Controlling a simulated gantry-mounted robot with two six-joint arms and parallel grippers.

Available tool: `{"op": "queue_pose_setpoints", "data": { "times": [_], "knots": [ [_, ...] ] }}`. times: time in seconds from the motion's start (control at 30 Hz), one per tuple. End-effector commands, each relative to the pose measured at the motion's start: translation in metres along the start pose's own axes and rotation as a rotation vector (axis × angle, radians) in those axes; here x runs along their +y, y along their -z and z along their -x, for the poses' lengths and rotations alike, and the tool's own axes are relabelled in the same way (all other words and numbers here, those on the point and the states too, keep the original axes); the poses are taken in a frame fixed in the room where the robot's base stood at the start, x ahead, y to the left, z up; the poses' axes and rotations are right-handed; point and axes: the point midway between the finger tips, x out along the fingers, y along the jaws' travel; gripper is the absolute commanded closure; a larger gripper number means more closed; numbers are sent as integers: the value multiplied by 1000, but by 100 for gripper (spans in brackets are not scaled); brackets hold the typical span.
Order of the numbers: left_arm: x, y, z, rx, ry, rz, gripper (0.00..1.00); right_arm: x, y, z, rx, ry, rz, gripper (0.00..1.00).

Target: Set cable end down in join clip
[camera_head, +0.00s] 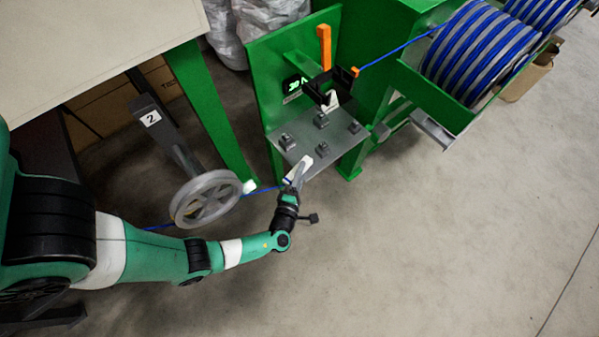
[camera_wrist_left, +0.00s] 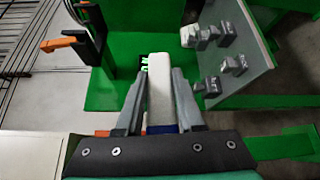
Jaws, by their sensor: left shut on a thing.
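My left gripper (camera_head: 297,176) is shut on a white cable end (camera_head: 300,168) at the near edge of the grey metal plate (camera_head: 303,146). In the left wrist view, the cable end (camera_wrist_left: 160,92) stands between the two grey fingers (camera_wrist_left: 160,112), with a bit of blue at its base. Blue cable (camera_head: 264,190) runs from the gripper to the left, behind the wheel. Several small grey clips stand on the plate, including a front one (camera_head: 322,149) and a left one (camera_head: 287,141). The cable end appears apart from these clips. My right gripper is not seen.
A grey wheel (camera_head: 205,198) stands left of the gripper. A black fixture (camera_head: 343,80) with an orange lever (camera_head: 324,46) rises behind the plate, near another white piece (camera_head: 331,101). Blue-and-grey striped spools (camera_head: 478,52) stand at the right. The floor in front is clear.

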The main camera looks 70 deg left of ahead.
Motion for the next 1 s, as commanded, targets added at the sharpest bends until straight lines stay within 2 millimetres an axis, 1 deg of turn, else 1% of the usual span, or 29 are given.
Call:
{"op": "queue_pose_setpoints", "data": {
  "times": [0.03, 1.0],
  "knots": [
    [17, -4, -1, 0, -1, 0, 100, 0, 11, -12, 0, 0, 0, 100],
    [168, -45, -23, 0, -1, 0, 100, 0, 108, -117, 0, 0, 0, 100]
  ]
}}
